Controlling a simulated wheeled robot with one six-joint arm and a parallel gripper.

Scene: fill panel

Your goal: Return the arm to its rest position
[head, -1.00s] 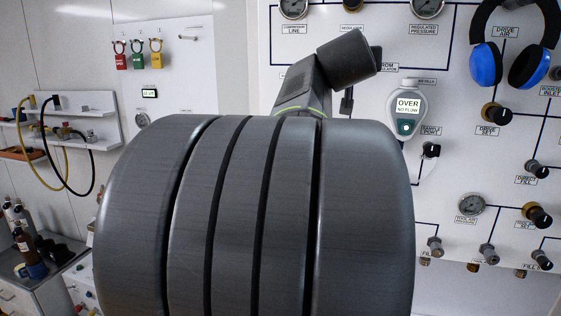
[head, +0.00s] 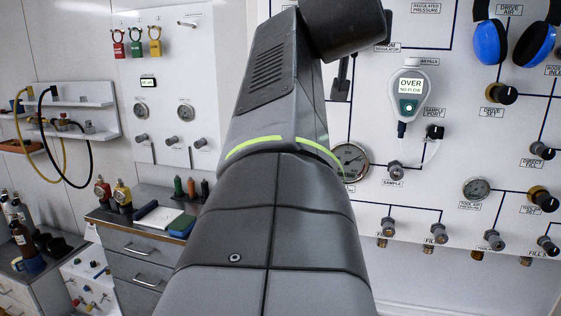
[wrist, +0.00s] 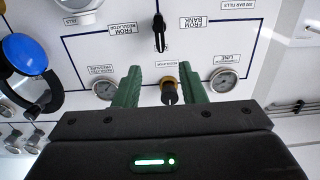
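My gripper (wrist: 160,82) shows in the wrist view with its two green fingers apart and nothing between them. A dark knob with a brass collar (wrist: 169,90), labelled regulator, appears between the fingers in the picture, on the panel beyond them. The wrist view shows the panel lettering upside down. In the head view my arm rises through the middle, and its upper end bends to the right near the top edge. My gripper is hidden in the head view.
The white fill panel (head: 455,150) stands behind and right of my arm, with gauges, knobs and a gas analyser (head: 411,88). Blue ear defenders (head: 490,42) hang at upper right. A grey drawer cabinet (head: 140,262) with bottles stands at left, and shelves with hoses (head: 75,120) behind.

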